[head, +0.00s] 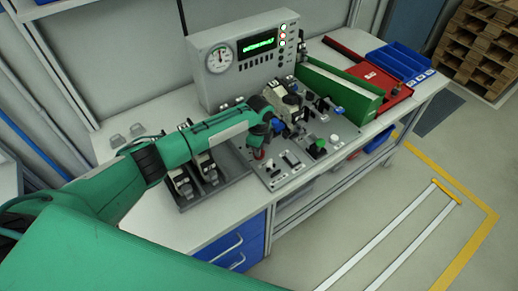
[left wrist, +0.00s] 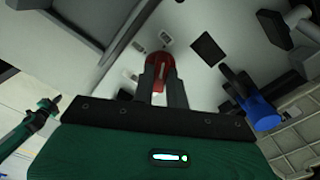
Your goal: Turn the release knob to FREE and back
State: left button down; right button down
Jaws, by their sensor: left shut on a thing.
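The red release knob (left wrist: 160,63) stands on a light grey panel in the left wrist view. The two dark fingers of my left gripper (left wrist: 160,76) are closed on it, one on each side, and cover part of it. In the head view a bit of red, the knob (head: 259,154), shows below the end of my left arm, on the panel (head: 275,176) on the bench. The fingers are mostly hidden there by the arm. The marks around the knob are too small to read, so its setting cannot be told.
A blue-ended part (left wrist: 258,112) stands close right of the gripper. A gauge box (head: 245,58) with a green display stands behind the panel. A green tray (head: 342,88), a red tray (head: 378,85) and blue bins (head: 402,62) lie to the right. Black fixtures (head: 195,176) stand left.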

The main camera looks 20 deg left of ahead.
pick_arm(q)
jog(key=shift+m, duration=0.3)
jog(key=c, duration=1.4)
grip_release()
notch_tip(320, 180, up, 14)
jog(key=b, duration=0.3)
jog(key=shift+b, duration=0.35)
jog(key=shift+s+f, duration=0.1)
jog(key=shift+f, duration=0.15)
